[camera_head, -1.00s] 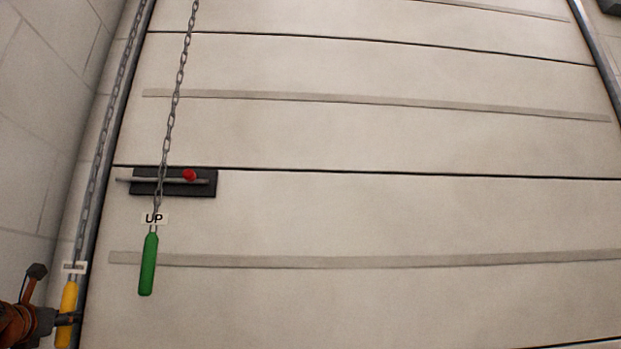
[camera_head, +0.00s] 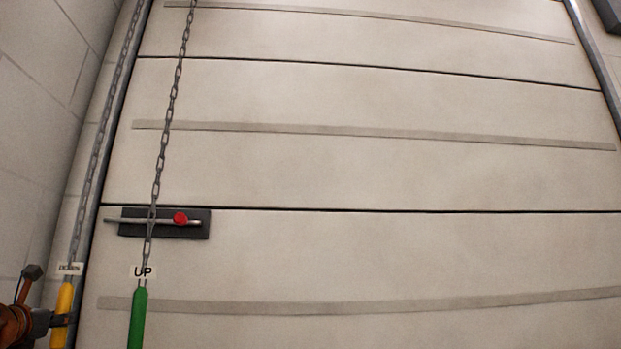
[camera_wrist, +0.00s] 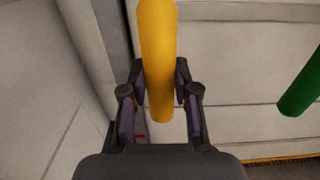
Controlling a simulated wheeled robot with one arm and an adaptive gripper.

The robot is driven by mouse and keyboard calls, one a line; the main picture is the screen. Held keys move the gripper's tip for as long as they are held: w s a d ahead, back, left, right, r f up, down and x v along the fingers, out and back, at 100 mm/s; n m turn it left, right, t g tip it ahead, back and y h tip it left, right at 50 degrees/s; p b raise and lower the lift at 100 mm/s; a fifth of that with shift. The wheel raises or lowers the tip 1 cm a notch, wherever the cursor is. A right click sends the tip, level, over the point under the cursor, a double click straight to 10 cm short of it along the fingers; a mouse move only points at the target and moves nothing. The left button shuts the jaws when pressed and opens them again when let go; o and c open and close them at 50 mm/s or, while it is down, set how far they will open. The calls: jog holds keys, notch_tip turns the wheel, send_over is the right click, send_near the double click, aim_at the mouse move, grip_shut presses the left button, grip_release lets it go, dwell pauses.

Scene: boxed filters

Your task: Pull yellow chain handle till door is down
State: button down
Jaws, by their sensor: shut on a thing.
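The yellow handle (camera_head: 63,306) hangs on a chain (camera_head: 101,150) at the left edge of the door, under a small label that seems to read DOWN (camera_head: 70,268). My gripper (camera_head: 62,319) is shut on this handle at the lower left. In the wrist view the yellow handle (camera_wrist: 157,55) stands between the two fingers of my gripper (camera_wrist: 160,85). The pale panelled door (camera_head: 380,170) fills most of the head view; its bottom edge is out of that view.
A green handle (camera_head: 137,318) with an UP label (camera_head: 143,272) hangs right of the yellow one; it shows in the wrist view (camera_wrist: 302,82). A dark latch plate with a red knob (camera_head: 180,218) is on the door. A block wall (camera_head: 35,150) stands close on the left.

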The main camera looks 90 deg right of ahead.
notch_tip(320, 180, down, 24)
jog(key=b, duration=2.3)
jog(key=shift+f, duration=0.15)
dwell(0.9)
notch_tip(320, 180, up, 24)
jog(key=p, duration=2.4)
jog(key=shift+r+p, duration=0.25)
jog(key=shift+p, duration=0.05)
jog(key=shift+f, duration=0.2)
